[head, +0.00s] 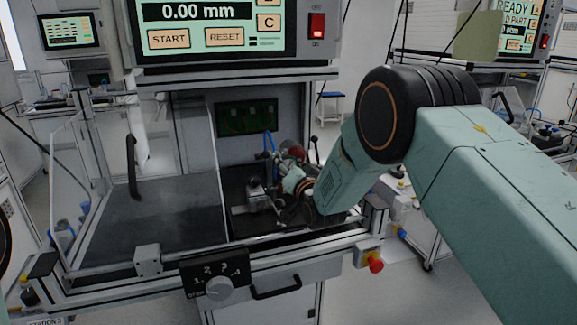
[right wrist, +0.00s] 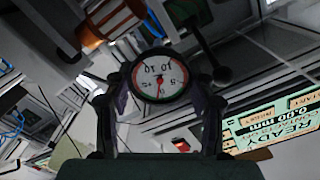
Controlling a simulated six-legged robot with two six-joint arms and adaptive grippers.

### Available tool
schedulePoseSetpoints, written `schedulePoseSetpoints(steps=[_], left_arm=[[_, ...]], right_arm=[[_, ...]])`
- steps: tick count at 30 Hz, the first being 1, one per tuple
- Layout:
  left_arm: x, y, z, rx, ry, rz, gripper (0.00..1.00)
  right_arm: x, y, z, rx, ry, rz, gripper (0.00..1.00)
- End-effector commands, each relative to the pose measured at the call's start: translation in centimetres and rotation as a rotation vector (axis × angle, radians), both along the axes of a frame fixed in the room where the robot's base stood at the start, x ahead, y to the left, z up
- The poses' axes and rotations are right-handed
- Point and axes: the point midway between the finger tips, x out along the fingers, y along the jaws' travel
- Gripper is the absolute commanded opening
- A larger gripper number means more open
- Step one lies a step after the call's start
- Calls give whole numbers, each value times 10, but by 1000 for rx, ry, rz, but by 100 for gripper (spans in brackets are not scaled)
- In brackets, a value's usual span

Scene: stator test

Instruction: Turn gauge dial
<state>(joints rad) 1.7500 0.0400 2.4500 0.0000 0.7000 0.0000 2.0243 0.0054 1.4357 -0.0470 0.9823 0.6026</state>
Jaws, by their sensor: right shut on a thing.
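In the right wrist view the gauge dial (right wrist: 160,76) has a round white face, a dark rim, a red needle and upside-down numbers. My right gripper (right wrist: 162,88) has one dark finger on each side of the dial and is shut on it. In the head view my right gripper (head: 297,192) reaches into the open test station. There my forearm and the fixture parts partly hide it, and the dial face cannot be read. My left gripper is not in view.
A screen (head: 213,37) above the station reads 0.00 mm with START and RESET. A clear guard with a black handle (head: 131,165) stands at left. A metal fixture block (head: 259,193) is beside the gripper. A selector knob (head: 218,288) and red button (head: 376,265) are in front.

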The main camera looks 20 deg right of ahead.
Motion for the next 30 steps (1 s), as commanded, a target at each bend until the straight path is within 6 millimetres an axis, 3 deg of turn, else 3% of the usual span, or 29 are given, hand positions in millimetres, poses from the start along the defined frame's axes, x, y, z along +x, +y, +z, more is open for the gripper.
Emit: schedulePoseSetpoints(steps=[12, 29, 30], left_arm=[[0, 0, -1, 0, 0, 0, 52], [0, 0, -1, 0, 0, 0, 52], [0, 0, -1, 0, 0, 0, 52]], right_arm=[[0, 0, 0, 205, 6, 2, 24], [1, 0, 0, 240, 6, 2, 24], [1, 0, 0, 240, 6, 2, 56]])
